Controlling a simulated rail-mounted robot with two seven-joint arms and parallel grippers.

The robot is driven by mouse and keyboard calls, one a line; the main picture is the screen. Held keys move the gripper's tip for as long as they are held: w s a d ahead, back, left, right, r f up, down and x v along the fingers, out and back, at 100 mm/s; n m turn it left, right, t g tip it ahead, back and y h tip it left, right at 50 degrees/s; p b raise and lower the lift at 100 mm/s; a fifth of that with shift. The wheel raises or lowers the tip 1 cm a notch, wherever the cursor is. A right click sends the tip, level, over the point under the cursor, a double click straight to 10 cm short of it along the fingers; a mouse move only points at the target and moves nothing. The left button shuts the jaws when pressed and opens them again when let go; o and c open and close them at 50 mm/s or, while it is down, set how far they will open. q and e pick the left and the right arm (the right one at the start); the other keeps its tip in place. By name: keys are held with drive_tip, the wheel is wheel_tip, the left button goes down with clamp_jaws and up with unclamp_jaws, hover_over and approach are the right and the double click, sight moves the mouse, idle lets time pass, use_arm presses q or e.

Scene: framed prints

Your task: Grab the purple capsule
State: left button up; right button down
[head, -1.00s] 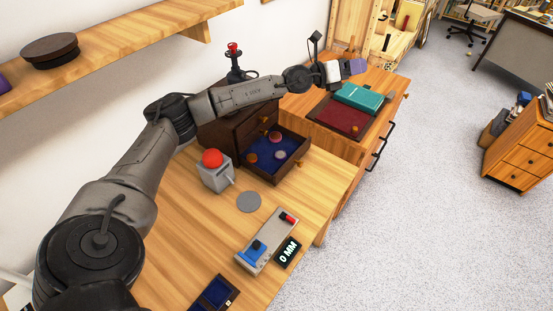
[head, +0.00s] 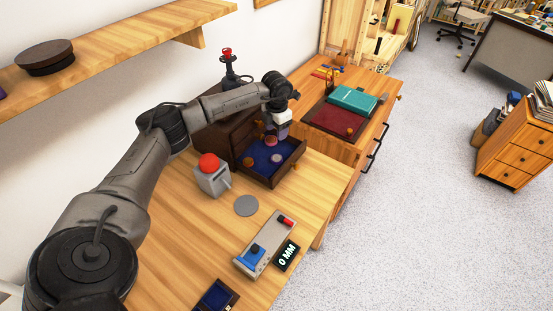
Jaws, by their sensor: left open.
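My left arm reaches over the wooden desk, and its open left gripper (head: 279,131) points down above the open dark drawer (head: 269,181). The drawer has a blue lining and holds several small round pieces. A pinkish-mauve round piece (head: 277,158) lies on the lining, apart from the gripper and lower in the picture. A reddish-brown piece (head: 270,141) lies close below the fingers, and an orange-brown piece (head: 248,162) lies at the left. I cannot tell for sure which piece is the purple capsule. My right gripper is not in view.
A dark red tray (head: 338,119) with a teal book (head: 354,99) lies beyond. A wall shelf (head: 120,55) runs along the left.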

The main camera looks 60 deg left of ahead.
use_arm(q)
drive_tip(key=b, duration=0.1)
hover_over(276, 157)
drive_tip(key=f, duration=0.7)
drive_tip(key=shift+w+a+f, duration=0.15)
drive_tip(key=shift+w+f, duration=0.1)
drive_tip(key=shift+f, duration=0.15)
drive_tip(key=shift+s+f+b, duration=0.2)
drive_tip(key=shift+f+b, duration=0.75)
drive_tip(key=shift+f, duration=1.65)
drive_tip(key=shift+c, duration=0.9)
drive_tip(key=c, duration=0.4)
